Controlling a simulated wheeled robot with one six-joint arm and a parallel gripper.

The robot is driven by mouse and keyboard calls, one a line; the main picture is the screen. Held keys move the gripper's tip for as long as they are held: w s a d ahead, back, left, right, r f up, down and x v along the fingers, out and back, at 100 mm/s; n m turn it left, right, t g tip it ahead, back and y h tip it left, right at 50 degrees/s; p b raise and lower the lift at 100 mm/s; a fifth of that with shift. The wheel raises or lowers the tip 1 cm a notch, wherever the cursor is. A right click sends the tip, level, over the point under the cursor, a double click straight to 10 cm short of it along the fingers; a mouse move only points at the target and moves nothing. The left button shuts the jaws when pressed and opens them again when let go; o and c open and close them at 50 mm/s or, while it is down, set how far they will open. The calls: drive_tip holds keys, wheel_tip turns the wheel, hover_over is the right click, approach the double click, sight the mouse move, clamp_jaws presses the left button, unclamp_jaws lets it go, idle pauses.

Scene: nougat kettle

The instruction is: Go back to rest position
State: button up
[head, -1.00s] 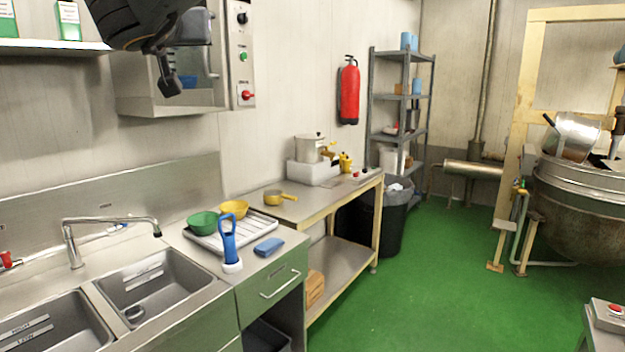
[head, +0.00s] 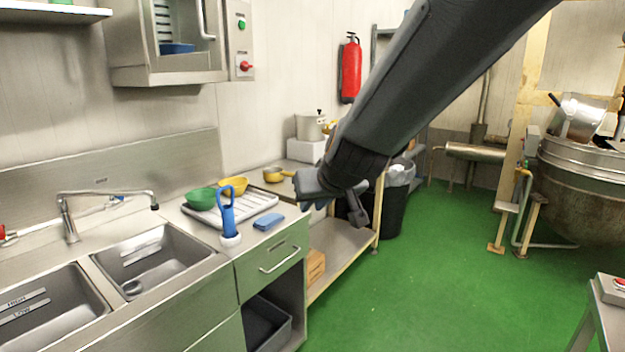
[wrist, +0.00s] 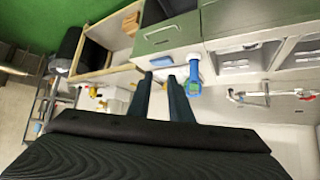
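My gripper (head: 332,200) hangs in the middle of the head view at the end of my dark arm, which slopes down from the upper right. It is in the air in front of the steel work table (head: 352,240). In the wrist view, which looks upside down, its two dark fingers (wrist: 160,80) stand apart with a light gap between them. Nothing is held.
The counter holds a green bowl (head: 201,199), a yellow bowl (head: 234,186), a blue-handled brush (head: 228,215) and a blue sponge (head: 268,222). A wall cabinet (head: 165,76) hangs upper left. A large kettle (head: 580,190) stands right. The green floor (head: 430,290) is clear.

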drive_tip(key=s+d+f+m+g+h+b, duration=0.2)
drive_tip(key=s+d+f+g, duration=0.5)
drive_tip(key=s+d+f, duration=1.2)
drive_tip(key=shift+s+d+f+m+g+h+b, duration=0.15)
drive_tip(key=shift+s+f+m+g+h+b, duration=0.2)
drive_tip(key=shift+s+m+h, duration=0.35)
drive_tip(key=shift+w, duration=0.15)
